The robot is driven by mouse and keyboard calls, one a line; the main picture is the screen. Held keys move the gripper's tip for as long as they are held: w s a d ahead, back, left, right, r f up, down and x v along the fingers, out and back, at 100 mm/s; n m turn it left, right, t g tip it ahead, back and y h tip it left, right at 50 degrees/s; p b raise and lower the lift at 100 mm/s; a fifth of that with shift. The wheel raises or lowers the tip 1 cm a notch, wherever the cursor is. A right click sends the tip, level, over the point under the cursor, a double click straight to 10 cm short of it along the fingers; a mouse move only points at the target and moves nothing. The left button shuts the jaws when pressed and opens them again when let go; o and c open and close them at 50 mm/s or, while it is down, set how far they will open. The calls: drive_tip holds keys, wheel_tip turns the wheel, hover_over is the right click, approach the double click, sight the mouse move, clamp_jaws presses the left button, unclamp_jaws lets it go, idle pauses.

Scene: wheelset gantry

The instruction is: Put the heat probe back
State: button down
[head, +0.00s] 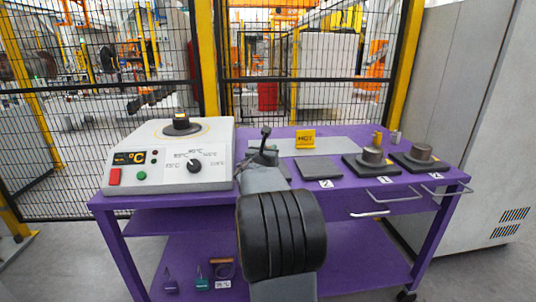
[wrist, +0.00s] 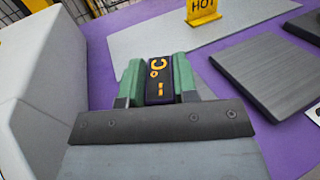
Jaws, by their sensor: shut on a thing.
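The heat probe (wrist: 158,79) is a dark block with yellow "°C" lettering, held between the green fingers of my gripper (wrist: 158,82) in the wrist view. In the head view my gripper (head: 263,157) is over the purple table, just right of the white heater box, and my arm hides part of it. A thin black upright piece (head: 265,138) shows at the gripper, apparently part of the probe. The probe's lower end is hidden. I cannot tell whether it touches the table.
The white heater box (head: 150,177) stands left, with a dark round piece (head: 181,124) on top. A grey plate (head: 345,146) with a yellow HOT sign (head: 305,139) lies behind. A bare dark pad (head: 320,169) and two pads with metal pieces (head: 372,157) (head: 420,153) stand right.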

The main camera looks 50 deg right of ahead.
drive_tip(key=shift+f, duration=0.1)
drive_tip(key=shift+f, duration=0.1)
drive_tip(key=c, duration=0.9)
unclamp_jaws()
